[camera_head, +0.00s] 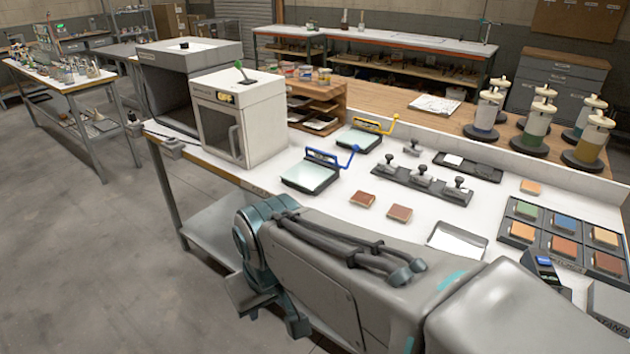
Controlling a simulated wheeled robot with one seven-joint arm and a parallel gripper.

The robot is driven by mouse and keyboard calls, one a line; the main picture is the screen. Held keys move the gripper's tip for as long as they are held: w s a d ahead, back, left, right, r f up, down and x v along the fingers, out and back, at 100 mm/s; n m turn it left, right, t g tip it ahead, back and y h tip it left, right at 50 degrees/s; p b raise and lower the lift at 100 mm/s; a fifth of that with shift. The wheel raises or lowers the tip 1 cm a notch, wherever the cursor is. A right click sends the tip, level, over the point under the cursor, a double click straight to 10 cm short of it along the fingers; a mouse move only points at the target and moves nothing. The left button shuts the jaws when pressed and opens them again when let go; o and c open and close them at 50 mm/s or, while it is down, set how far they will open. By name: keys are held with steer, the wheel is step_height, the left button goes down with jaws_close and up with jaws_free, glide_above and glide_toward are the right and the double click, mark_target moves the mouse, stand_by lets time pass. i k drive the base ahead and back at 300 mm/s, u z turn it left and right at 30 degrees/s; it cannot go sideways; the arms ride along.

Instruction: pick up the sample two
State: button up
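Two small reddish-brown square tiles lie flat on the white bench top in the middle, a left one (362,198) and a right one (400,213). An orange-tan tile (530,187) lies farther right. I cannot read which of them is sample two. My gripper (271,310) is at the lower middle, off the bench's front edge and left of the tiles, apart from them. Its two fingers look spread, with nothing seen between them. My arm covers part of the bench's front.
A dark compartment tray (537,236) holds several coloured tiles at right. A shallow tray (457,241) lies beside my arm. Clamp fixtures (423,180), a blue-handled glass plate (310,175) and a yellow-handled one (358,139) stand behind the tiles. A white oven (240,119) stands left.

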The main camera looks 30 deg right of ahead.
mark_target(361, 199)
steer(key=z, duration=0.45)
steer(key=i, duration=0.9)
steer(key=z, duration=0.75)
